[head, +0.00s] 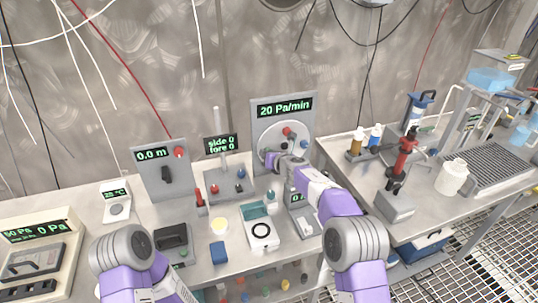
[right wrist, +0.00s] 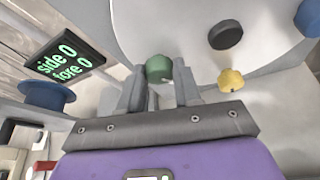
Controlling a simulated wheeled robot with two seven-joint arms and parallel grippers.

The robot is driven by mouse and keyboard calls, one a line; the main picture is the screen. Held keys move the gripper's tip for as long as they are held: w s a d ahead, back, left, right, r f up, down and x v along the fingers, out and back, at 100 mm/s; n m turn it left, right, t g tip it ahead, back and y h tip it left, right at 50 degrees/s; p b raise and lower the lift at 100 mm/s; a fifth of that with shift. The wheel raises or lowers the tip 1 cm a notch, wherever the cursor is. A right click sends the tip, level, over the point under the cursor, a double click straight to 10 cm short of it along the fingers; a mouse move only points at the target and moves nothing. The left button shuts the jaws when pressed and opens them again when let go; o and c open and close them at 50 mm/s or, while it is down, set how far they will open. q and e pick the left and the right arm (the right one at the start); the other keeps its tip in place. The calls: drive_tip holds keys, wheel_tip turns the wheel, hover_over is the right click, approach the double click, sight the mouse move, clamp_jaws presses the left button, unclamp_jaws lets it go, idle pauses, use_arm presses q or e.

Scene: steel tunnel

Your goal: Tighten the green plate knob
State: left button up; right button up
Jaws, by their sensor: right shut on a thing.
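The green knob (right wrist: 159,68) sits near the edge of a pale round plate (right wrist: 185,25) in the right wrist view. My right gripper (right wrist: 159,84) is shut on it, with one grey finger on each side. In the head view the plate (head: 268,140) stands on a grey panel (head: 304,125) reading "20 Pa/min". My right gripper (head: 277,161) reaches its lower left part there and hides the green knob. Only links of my left arm show at the bottom left; its gripper is out of view.
The plate also carries a black knob (right wrist: 225,34), a yellow knob (right wrist: 230,80) and a blue knob (right wrist: 308,18). The "side 0 fore 0" display (head: 221,145) stands left of the panel. Small devices crowd the bench (head: 85,215). A red-topped stand (head: 401,160) is on the right bench.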

drive_tip(key=shift+d+f+m+y+p, duration=0.1)
drive_tip(key=shift+m+y+p, duration=0.2)
drive_tip(key=shift+m+y, duration=0.8)
drive_tip(key=shift+m+y+p, duration=0.3)
drive_tip(key=shift+m+y, duration=0.3)
drive_tip(key=shift+m, duration=1)
drive_tip(key=o, duration=1)
drive_tip(key=shift+o, duration=0.2)
drive_tip(key=v, duration=0.7)
drive_tip(key=shift+s+d+b, duration=0.2)
drive_tip(key=shift+b, duration=0.2)
